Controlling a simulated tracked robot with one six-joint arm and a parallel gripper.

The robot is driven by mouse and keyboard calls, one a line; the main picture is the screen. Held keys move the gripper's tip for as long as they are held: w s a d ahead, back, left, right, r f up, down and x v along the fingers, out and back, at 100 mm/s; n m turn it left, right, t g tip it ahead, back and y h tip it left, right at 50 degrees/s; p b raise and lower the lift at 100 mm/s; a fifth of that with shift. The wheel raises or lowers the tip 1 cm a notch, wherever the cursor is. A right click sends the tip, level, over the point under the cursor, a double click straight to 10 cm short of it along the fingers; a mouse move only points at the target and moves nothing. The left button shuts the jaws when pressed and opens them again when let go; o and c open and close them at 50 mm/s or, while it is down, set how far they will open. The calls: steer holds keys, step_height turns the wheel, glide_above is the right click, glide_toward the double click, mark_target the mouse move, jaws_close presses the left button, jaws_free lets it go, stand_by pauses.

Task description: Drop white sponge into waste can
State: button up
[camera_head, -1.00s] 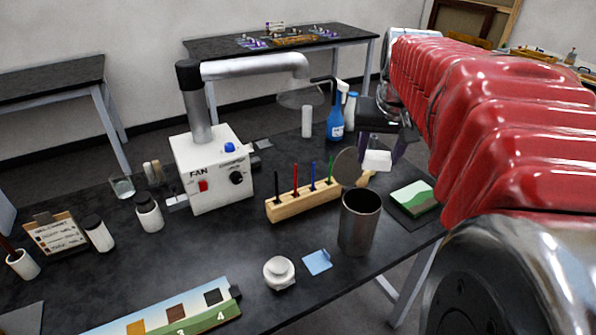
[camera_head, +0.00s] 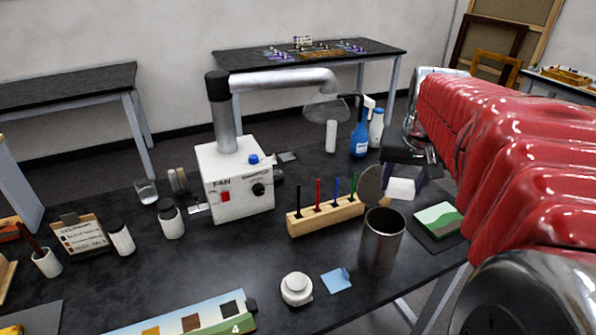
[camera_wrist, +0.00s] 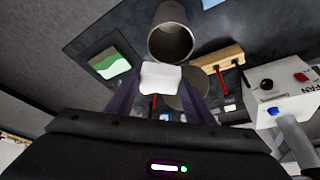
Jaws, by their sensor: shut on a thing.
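The white sponge (camera_head: 400,188) is a small pale block held between the fingers of my gripper (camera_head: 402,183). In the wrist view the sponge (camera_wrist: 161,77) sits between the two dark purple fingertips of my gripper (camera_wrist: 162,90). In the head view the sponge appears just above and behind the can's rim. In the wrist view the can's open mouth (camera_wrist: 171,44) lies just beyond the sponge, not under it.
A wooden rack (camera_head: 325,215) with coloured sticks stands left of the can, and a white fan box (camera_head: 237,181) further left. A green and white block (camera_head: 437,218) lies to the right. A white round jar (camera_head: 296,289) and a blue sheet (camera_head: 336,280) lie in front.

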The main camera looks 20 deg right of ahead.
steer(key=shift+f, duration=1.4)
steer(key=o, duration=1.2)
steer(key=v, duration=1.3)
steer(key=shift+s+a+r, duration=0.1)
steer(key=shift+s+r, duration=0.05)
steer(key=shift+r, duration=0.2)
